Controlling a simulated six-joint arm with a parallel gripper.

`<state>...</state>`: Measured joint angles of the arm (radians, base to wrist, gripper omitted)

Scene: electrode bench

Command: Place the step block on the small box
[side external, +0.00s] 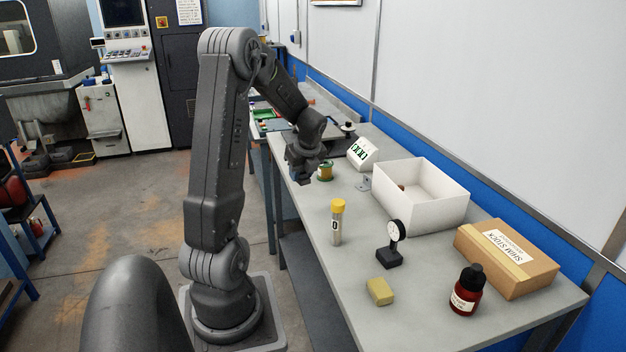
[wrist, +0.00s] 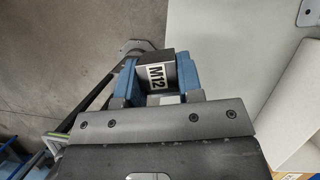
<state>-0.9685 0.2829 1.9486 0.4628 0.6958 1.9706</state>
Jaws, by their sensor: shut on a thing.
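My gripper (side external: 299,176) is at the far left edge of the bench, pointing down. In the wrist view its blue fingers (wrist: 157,72) are shut on a dark block with a white M12 label (wrist: 157,77), which I take as the step block. In the side view the block is mostly hidden by the gripper. A small yellowish box-shaped piece (side external: 379,291) lies on the near part of the bench, apart from my gripper. A larger cardboard box marked SHIM STOCK (side external: 507,258) lies at the right. I cannot tell for certain which is the small box.
An open white bin (side external: 433,208) stands at the back of the bench (side external: 310,222). A yellow-capped tube (side external: 337,222), a dial gauge (side external: 394,242) and a red bottle (side external: 467,290) stand nearer. A green-and-yellow tin (side external: 325,170) is close beside my gripper.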

